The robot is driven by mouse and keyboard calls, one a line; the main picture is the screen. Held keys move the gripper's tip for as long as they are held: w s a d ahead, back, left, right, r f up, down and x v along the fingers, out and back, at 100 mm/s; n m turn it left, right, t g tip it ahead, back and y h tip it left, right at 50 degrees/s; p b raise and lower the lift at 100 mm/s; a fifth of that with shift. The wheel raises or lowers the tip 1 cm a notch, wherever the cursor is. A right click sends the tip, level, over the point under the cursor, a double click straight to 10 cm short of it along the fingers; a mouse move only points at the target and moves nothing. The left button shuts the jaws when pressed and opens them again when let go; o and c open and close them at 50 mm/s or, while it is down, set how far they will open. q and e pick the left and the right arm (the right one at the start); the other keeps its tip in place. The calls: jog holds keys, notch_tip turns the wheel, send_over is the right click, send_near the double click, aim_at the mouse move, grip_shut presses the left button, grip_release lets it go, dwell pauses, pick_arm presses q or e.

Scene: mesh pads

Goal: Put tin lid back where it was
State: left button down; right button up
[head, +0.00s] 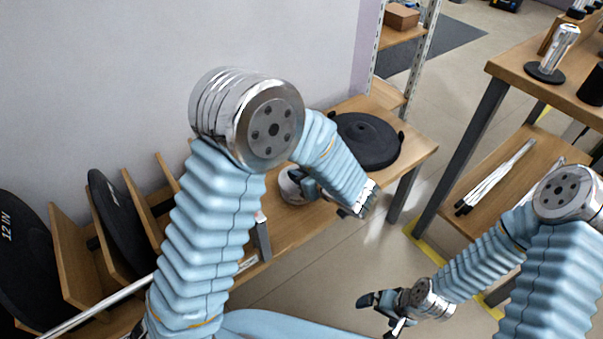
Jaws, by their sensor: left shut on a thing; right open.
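My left arm bends over the wooden bench, and its forearm and wrist hide much of my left gripper (304,181). The gripper is shut on a round silvery thing (288,190), which looks like the tin lid. It is low over the bench or touching it; I cannot tell which. My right gripper (378,310) is open and empty over the floor, in front of the bench and apart from it.
The wooden bench (418,152) bears a large black round lid-like thing (367,139) at its right end. Black discs (112,215) stand between wooden dividers at left. A grey upright piece (261,238) is near my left arm. A wooden table (515,67) is at right.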

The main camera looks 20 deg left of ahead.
pick_arm(q)
jog(key=shift+f, duration=0.25)
jog(key=c, duration=0.9)
grip_release()
jog(key=shift+r, duration=0.35)
jog(key=p+v, duration=0.1)
jog(key=v, duration=1.1)
jog(key=shift+d, duration=0.1)
